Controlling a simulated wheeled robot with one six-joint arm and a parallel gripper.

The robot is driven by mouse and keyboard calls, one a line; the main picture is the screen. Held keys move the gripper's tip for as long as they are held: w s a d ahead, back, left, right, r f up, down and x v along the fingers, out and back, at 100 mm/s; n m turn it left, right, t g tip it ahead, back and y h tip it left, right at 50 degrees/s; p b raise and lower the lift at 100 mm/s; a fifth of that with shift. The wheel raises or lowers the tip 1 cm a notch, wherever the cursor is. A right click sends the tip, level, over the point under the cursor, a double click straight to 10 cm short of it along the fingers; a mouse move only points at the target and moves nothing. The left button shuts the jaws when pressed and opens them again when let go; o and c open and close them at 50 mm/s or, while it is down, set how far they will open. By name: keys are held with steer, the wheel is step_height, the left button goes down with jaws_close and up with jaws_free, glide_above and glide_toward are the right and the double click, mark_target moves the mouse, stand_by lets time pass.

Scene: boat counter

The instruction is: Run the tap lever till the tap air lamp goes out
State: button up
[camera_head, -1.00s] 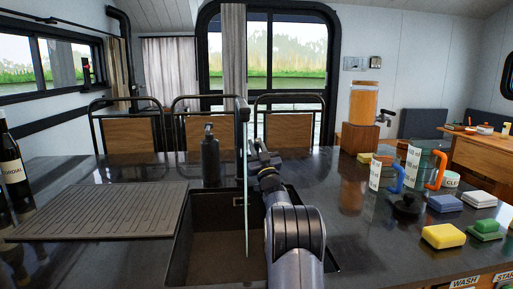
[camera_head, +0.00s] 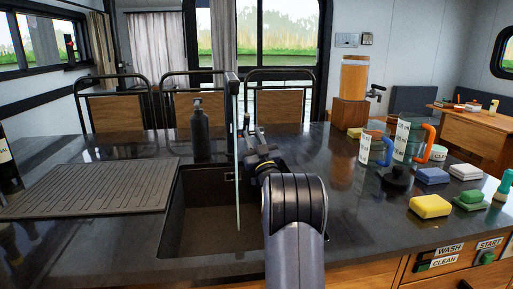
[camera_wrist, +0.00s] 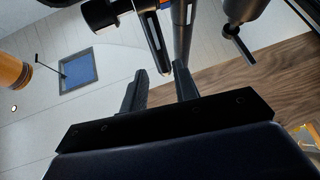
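The black tap (camera_head: 232,100) stands behind the sink and is seen nearly end-on. A thin, pale, clear stream (camera_head: 238,200) hangs from its spout into the black sink (camera_head: 200,225). In the wrist view, the tap's column (camera_wrist: 183,30) rises beyond my gripper (camera_wrist: 160,70). A dark lever-like bar (camera_wrist: 153,38) with small blue and orange marks ends near the gap between the fingertips; I cannot tell if they touch. The fingers are apart with nothing held. In the head view, my gripper (camera_head: 254,138) is close to the tap's right side. I cannot make out the tap air lamp.
A dark soap bottle (camera_head: 200,133) stands left of the tap. A ribbed drainboard (camera_head: 90,188) lies left of the sink. To the right are a juice dispenser (camera_head: 355,85), two jugs (camera_head: 410,140), a black lid (camera_head: 397,180) and several sponges or soaps (camera_head: 430,206).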

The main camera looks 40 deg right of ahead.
steer(key=shift+v, duration=1.75)
steer(key=shift+c, duration=0.2)
